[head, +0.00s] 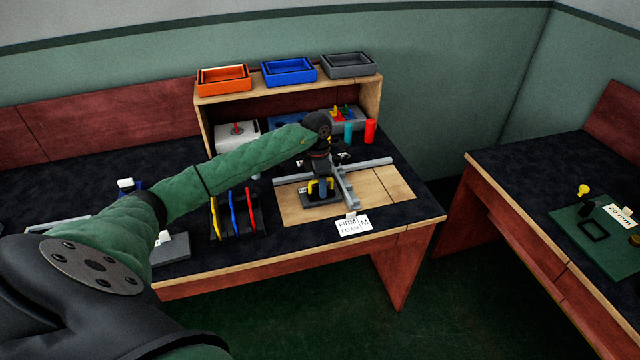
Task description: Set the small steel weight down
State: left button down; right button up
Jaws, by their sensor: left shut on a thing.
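My left arm reaches in from the left over the dark-topped bench. My left gripper (320,168) points down above the pale wooden board (386,200), close to the grey metal bars. It is shut, but the small steel weight in it is too small and too hidden by the gripper to make out. Just below the gripper is a grey block (321,199) with yellow and blue upright parts; I cannot tell whether the gripper or its load touches it. My right gripper is out of view.
A grey crossbar (345,190) lies on the board, with a card reading "FIRM FOAM" (352,226) at the front edge. A rack of coloured handles (236,217) stands to the left. Orange (223,80), blue (289,71) and grey (349,65) trays top the shelf behind.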

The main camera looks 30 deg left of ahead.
pick_arm(q)
jog(key=shift+f, duration=0.2)
jog(key=shift+f, duration=0.1)
jog(key=shift+f+b, duration=0.2)
jog(key=shift+b, duration=0.1)
jog(key=c, duration=1.1)
grip_release()
jog(key=shift+s+f, duration=0.1)
jog(key=shift+r, duration=0.2)
